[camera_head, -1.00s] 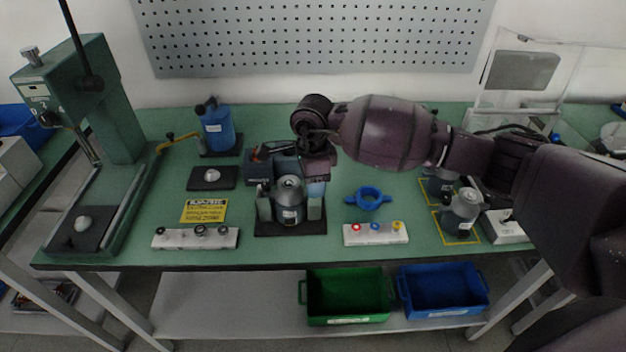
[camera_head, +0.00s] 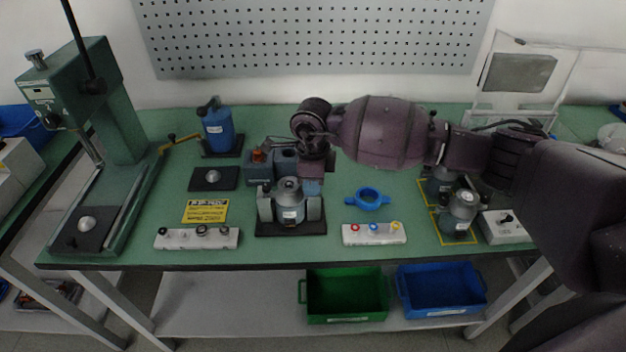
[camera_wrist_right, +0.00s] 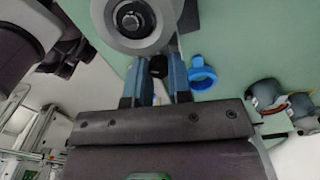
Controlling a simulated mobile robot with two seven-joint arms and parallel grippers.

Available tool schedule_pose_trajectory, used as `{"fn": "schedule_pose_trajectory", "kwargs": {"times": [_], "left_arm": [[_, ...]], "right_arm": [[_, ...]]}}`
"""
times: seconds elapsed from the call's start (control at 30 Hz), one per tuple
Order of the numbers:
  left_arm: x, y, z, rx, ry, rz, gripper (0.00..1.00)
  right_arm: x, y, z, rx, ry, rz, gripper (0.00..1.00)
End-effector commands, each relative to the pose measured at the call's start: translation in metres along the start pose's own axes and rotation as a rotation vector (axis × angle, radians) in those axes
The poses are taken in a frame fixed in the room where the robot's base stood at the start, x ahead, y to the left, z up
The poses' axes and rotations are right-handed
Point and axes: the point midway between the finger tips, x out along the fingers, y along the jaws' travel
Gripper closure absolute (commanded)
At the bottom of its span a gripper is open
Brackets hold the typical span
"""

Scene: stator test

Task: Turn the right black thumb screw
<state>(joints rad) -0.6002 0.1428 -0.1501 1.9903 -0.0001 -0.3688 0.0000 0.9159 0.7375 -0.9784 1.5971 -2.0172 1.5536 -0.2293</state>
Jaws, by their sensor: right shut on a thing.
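A grey metal stator (camera_head: 290,203) stands upright between two grey clamp blocks on a black base (camera_head: 291,230), near the front middle of the table. My right gripper (camera_head: 312,186) is at the right side of this fixture, by the right block. In the right wrist view, the black thumb screw (camera_wrist_right: 158,66) sits between the two blue-grey fingertips of my right gripper (camera_wrist_right: 157,78), which are shut on it. The round stator top (camera_wrist_right: 132,20) is just beyond. In the head view the screw is hidden behind the gripper and fixture. My left gripper is not in view.
A blue ring (camera_head: 368,198) and a white button box (camera_head: 374,234) are right of the fixture. A blue-grey box (camera_head: 262,170) stands behind it. A second white box (camera_head: 197,238) and yellow sign (camera_head: 205,211) are left. Green (camera_head: 346,296) and blue (camera_head: 441,291) bins sit below.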

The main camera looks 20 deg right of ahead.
Motion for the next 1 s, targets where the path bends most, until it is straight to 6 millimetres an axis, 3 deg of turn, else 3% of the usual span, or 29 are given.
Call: {"fn": "schedule_pose_trajectory", "kwargs": {"times": [0.4,0.97,1.0], "left_arm": [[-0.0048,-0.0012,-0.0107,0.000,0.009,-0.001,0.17],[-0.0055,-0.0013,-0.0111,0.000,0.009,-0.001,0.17],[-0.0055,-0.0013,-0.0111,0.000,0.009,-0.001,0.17]], "right_arm": [[-0.0015,-0.0003,0.0000,0.211,-0.001,-0.002,1.00],[-0.0008,-0.0002,0.0001,0.244,-0.001,-0.001,1.00],[-0.0008,-0.0002,0.0001,0.244,-0.001,-0.001,0.74]]}}
